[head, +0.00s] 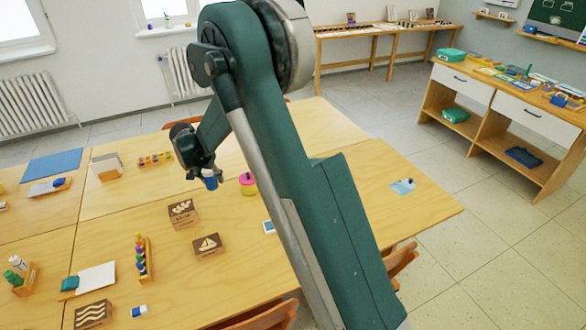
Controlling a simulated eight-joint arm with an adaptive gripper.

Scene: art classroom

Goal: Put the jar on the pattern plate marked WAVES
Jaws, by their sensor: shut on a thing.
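My gripper (206,170) is above the middle of the wooden table, behind the plates. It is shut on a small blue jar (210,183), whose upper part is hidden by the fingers. The plate with wavy lines (93,315), which looks like the WAVES plate, lies at the front left edge of the table with nothing on it. A plate with a sailboat (208,246) and a plate with another dark picture (183,212) lie between it and my gripper. Their lettering is too small to read.
A pink container (248,184) stands just right of the jar. A rack of coloured pegs (143,258), a white sheet (97,277) and a small blue-and-white item (139,311) lie near the wave plate. A rack with bottles (23,276) stands further left.

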